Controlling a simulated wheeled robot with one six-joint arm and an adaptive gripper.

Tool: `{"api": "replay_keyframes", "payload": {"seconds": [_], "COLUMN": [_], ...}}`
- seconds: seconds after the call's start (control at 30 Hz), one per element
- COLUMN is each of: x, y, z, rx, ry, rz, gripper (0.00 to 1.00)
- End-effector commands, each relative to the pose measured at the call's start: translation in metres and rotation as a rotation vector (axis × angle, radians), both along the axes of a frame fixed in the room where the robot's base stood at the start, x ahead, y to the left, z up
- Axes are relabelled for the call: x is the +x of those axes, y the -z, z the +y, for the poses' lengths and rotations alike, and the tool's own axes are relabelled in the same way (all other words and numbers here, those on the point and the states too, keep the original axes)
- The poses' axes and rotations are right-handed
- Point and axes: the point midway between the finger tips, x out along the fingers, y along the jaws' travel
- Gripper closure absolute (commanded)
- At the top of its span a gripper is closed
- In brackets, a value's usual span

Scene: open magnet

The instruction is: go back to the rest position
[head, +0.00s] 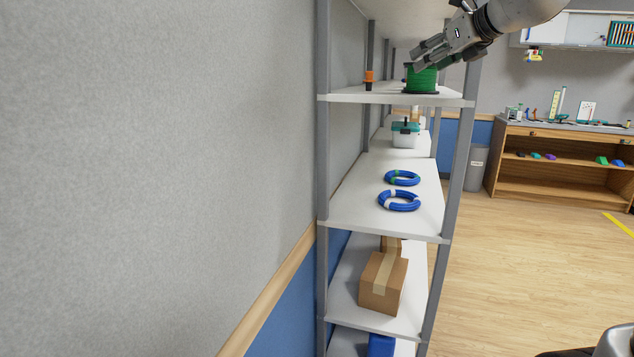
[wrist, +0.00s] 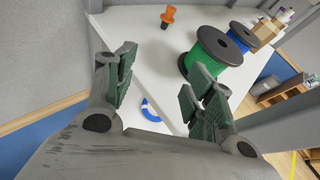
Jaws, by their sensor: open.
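My gripper (head: 431,50) is at the upper shelf of the rack in the head view, at the near end of a green spool. In the wrist view my gripper (wrist: 163,92) has its two fingers spread apart with nothing between them. The green spool (head: 421,79) stands on the upper shelf, partly hidden by my gripper in the head view. In the wrist view the green spool (wrist: 215,56) is beyond the right finger; I cannot tell whether they touch.
An orange-and-black object (head: 369,80) stands left of the spool on the shelf (head: 345,97). A blue spool (wrist: 240,38) is behind. Blue coils (head: 399,201) and a cardboard box (head: 383,283) lie on lower shelves. A rack post (head: 455,180) is close. Open floor (head: 510,270) lies right.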

Motion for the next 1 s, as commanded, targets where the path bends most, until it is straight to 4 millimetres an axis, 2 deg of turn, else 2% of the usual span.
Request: {"api": "replay_keyframes", "payload": {"seconds": [0.2,0.37,0.53,0.63,0.77,0.87,1.0], "x": [-0.003,-0.007,-0.019,-0.038,-0.085,-0.136,-0.224], "y": [0.001,0.015,0.05,0.079,0.129,0.169,0.223], "z": [0.001,-0.001,-0.005,-0.011,-0.025,-0.041,-0.069], "rx": [-0.144,-0.329,-0.608,-0.825,-1.191,-1.464,-1.747], "ry": [-0.072,-0.168,-0.337,-0.493,-0.819,-1.142,-1.638], "rz": [-0.046,-0.079,-0.101,-0.119,-0.16,-0.211,-0.305], "gripper": [0.46,0.46,0.46,0.46,0.46,0.46,0.46]}}
